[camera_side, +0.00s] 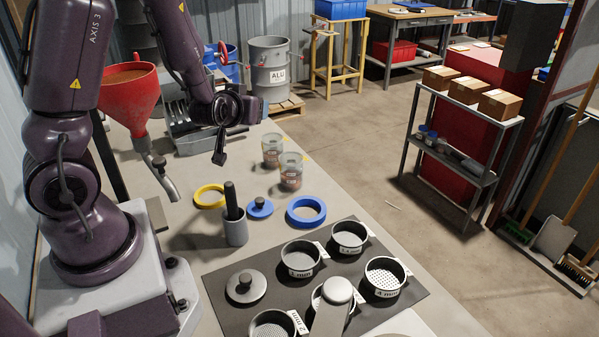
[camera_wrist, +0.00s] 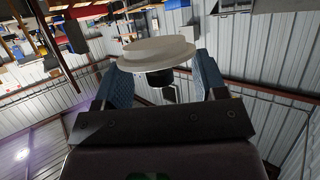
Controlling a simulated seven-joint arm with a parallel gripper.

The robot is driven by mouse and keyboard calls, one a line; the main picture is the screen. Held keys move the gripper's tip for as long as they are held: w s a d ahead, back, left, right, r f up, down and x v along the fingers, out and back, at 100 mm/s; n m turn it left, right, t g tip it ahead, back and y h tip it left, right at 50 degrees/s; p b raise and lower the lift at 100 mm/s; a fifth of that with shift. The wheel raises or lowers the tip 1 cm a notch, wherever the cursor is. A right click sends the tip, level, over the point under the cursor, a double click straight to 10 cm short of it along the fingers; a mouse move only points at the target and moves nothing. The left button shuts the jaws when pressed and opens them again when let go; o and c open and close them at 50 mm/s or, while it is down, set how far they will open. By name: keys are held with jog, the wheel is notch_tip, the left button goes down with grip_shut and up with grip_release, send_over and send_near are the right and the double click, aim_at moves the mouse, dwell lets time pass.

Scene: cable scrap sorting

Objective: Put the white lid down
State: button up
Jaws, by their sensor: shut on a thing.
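The white lid (camera_wrist: 157,52) is in the wrist view, a pale stepped disc with a black knob on its underside in the picture. My gripper (camera_wrist: 162,76) is shut on it, with one blue-grey finger on each side of the knob. The lid is up off any surface in that view, with walls and the room behind it. In the side view my arm's wrist is above the far part of the bench (camera_side: 180,240). The held lid cannot be made out there.
On the dark mat (camera_side: 225,313) are several labelled sieves, including one (camera_side: 300,258), and a grey knobbed lid (camera_side: 246,287). Nearby are a blue knobbed lid (camera_side: 260,208), blue ring (camera_side: 307,211), yellow ring (camera_side: 210,196), mortar (camera_side: 235,227), clear cups (camera_side: 291,170) and red funnel (camera_side: 128,95).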

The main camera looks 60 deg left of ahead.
jog(key=w+d+m+t+h, duration=0.3)
jog(key=w+d+m+h, duration=0.2)
jog(key=d, duration=0.5)
jog(key=shift+w+r+t, duration=0.15)
jog(key=shift+r+t, duration=0.15)
jog(key=shift+r, duration=0.05)
jog(key=d+m+h, duration=0.1)
jog(key=d, duration=0.2)
jog(key=w+d+r+m+h, duration=0.1)
jog(key=d+m+h, duration=0.1)
jog(key=d, duration=0.2)
jog(key=w+d+m+t+h, duration=0.1)
jog(key=d, duration=0.3)
jog(key=shift+r+h, duration=0.35)
jog(key=shift+h, duration=0.05)
jog(key=s+a+f+n+g+y, duration=0.2)
jog(key=a+f+n+y, duration=0.15)
jog(key=a, duration=1.15)
jog(key=s+a+f+n+g+y, duration=0.2)
jog(key=s+a+n+y, duration=0.15)
jog(key=a, duration=1.15)
jog(key=s+a+f+n+g+y, duration=0.2)
jog(key=a+f+n+y, duration=0.15)
jog(key=a, duration=1.15)
jog(key=shift+t+y, duration=0.25)
jog(key=shift+t, duration=0.05)
jog(key=f, duration=0.8)
jog(key=shift+w+d+f, duration=0.2)
jog(key=shift+d+f, duration=0.05)
jog(key=shift+f, duration=0.15)
